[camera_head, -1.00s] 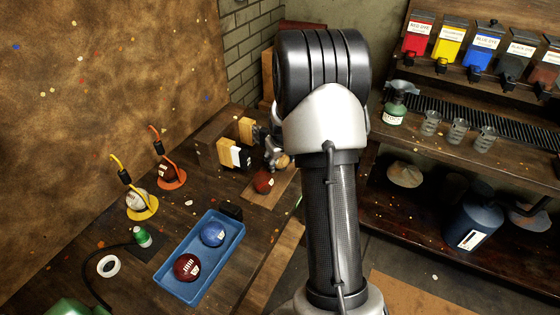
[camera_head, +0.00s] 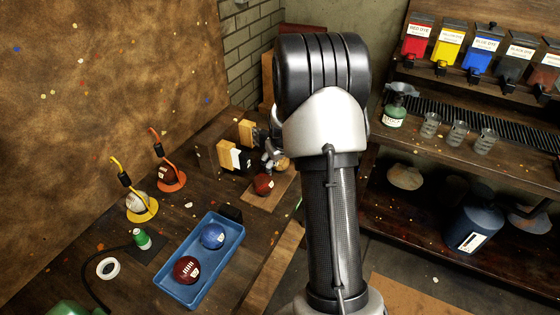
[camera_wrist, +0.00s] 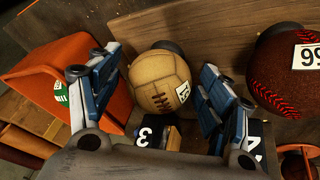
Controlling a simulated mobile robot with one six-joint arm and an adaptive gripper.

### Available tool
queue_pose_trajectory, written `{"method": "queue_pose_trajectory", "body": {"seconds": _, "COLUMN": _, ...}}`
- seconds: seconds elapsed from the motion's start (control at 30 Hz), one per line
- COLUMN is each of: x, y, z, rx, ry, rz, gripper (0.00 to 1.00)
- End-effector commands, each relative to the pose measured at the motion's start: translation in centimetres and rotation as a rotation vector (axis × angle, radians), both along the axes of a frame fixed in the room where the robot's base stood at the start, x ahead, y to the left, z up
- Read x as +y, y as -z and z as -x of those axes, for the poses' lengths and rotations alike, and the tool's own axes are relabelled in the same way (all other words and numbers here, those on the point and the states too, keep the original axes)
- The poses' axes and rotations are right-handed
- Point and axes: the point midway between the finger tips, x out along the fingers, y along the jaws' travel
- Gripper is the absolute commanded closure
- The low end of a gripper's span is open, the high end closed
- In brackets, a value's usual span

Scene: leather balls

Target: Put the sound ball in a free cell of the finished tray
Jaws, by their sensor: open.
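A tan ball (camera_wrist: 160,80) with a white number label sits between the fingers of my gripper (camera_wrist: 158,65) in the wrist view. The fingers are open, one on each side of it; I cannot tell whether they touch it. The tan ball also shows partly in the head view (camera_head: 283,164), beside a dark red ball (camera_head: 263,184). A blue tray (camera_head: 238,255) holds a blue ball (camera_head: 213,236) and a dark red ball with white laces (camera_head: 186,269). I cannot make out its cell dividers. My arm hides part of the gripper in the head view.
In the wrist view, a dark red labelled ball (camera_wrist: 285,70) is close at the right, and an orange container (camera_wrist: 50,75) is at the left. Black number blocks (camera_wrist: 157,133) stand below the tan ball. Two hooked stands (camera_head: 140,205) with balls are left on the bench.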

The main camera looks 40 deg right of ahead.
Motion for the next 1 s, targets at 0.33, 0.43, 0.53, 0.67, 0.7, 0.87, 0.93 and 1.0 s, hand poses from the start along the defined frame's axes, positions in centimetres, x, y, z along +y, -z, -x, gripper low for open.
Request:
{"method": "queue_pose_trajectory", "body": {"seconds": 0.33, "x": 1.2, "y": -5.7, "z": 1.8, "rx": -0.004, "ry": 0.0, "rz": 0.003, "gripper": 0.28}}
{"method": "queue_pose_trajectory", "body": {"seconds": 0.43, "x": 1.7, "y": -7.6, "z": 2.6, "rx": -0.004, "ry": 0.0, "rz": 0.003, "gripper": 0.28}}
{"method": "queue_pose_trajectory", "body": {"seconds": 0.53, "x": 2.2, "y": -9.2, "z": 3.2, "rx": -0.003, "ry": 0.0, "rz": 0.001, "gripper": 0.28}}
{"method": "queue_pose_trajectory", "body": {"seconds": 0.67, "x": 2.5, "y": -10.5, "z": 3.8, "rx": -0.002, "ry": 0.0, "rz": 0.001, "gripper": 0.28}}
{"method": "queue_pose_trajectory", "body": {"seconds": 0.7, "x": 2.6, "y": -10.8, "z": 3.9, "rx": -0.002, "ry": 0.0, "rz": 0.001, "gripper": 0.28}}
{"method": "queue_pose_trajectory", "body": {"seconds": 0.87, "x": 4.6, "y": -12.8, "z": 4.3, "rx": -0.008, "ry": -0.013, "rz": -0.003, "gripper": 0.28}}
{"method": "queue_pose_trajectory", "body": {"seconds": 0.93, "x": 6.9, "y": -14.8, "z": 4.8, "rx": -0.015, "ry": -0.027, "rz": -0.011, "gripper": 0.28}}
{"method": "queue_pose_trajectory", "body": {"seconds": 1.0, "x": 10.2, "y": -17.3, "z": 5.8, "rx": -0.024, "ry": -0.044, "rz": -0.023, "gripper": 0.28}}
